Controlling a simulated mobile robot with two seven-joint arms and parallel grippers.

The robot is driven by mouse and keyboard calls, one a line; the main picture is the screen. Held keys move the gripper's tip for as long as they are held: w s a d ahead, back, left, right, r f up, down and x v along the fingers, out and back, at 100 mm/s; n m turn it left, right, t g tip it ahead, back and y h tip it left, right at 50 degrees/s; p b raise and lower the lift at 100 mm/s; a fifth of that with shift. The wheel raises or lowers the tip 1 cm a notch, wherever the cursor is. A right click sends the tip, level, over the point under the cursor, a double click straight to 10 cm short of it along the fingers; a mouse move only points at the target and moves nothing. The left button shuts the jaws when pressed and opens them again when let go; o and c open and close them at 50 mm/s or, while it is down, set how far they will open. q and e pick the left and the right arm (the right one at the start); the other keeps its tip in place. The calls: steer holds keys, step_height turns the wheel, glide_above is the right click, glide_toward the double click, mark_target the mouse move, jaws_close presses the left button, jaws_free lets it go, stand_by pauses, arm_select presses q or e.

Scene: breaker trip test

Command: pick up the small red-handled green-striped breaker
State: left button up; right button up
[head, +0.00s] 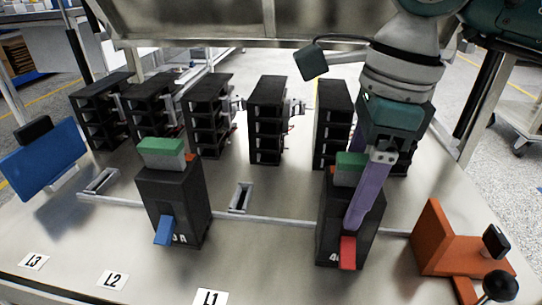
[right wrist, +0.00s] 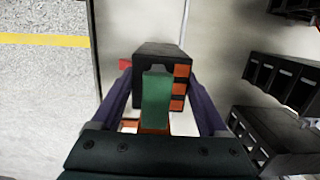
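The red-handled breaker (head: 330,225) is a black block with a green-and-grey top, standing upright on the table at right of centre. Its red handle (head: 348,253) points to the front. In the right wrist view, its black body (right wrist: 155,50) and green top (right wrist: 156,100) sit between my fingers. My right gripper (head: 368,195) reaches down from above with its purple fingers beside the breaker. In the right wrist view, the gripper (right wrist: 162,85) appears open around it; I cannot tell whether the fingers touch it. My left gripper is out of view.
A blue-handled breaker (head: 175,205) stands to the left. Black slotted racks (head: 266,120) line the back. An orange fixture (head: 440,245) with a black knob is close on the right. A blue panel (head: 45,158) stands far left. The table between the two breakers has a small grey slot piece (head: 241,197).

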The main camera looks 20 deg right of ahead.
jaws_close()
stand_by(0.4)
steer(key=shift+r, duration=0.2)
